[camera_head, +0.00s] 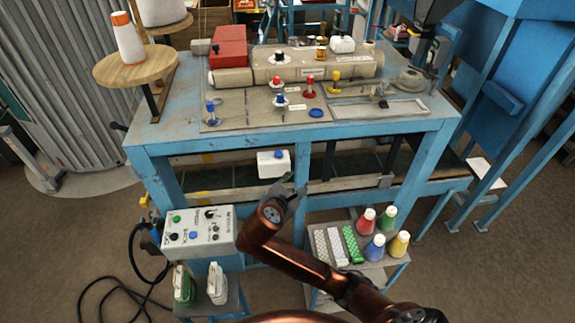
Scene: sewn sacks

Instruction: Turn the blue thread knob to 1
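Several blue-marked parts sit on the sewing machine bed. A blue knob on a post (211,110) stands at the front left. A small blue and white knob (280,98) stands near the middle, close to red ones. A flat blue disc (316,113) lies to its right. I cannot tell which is the thread knob, and no scale or number is readable. My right gripper (290,192) is in front of the table, below the white box and apart from the knobs. Its fingers are small and partly hidden, so its opening is unclear. My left gripper is not in view.
A white box with a blue button (273,164) hangs under the table's front edge (375,134). A control box (197,232) stands at the lower left. A shelf (375,275) with coloured bottles (375,247) is at the lower right. A thread cone (127,40) stands back left.

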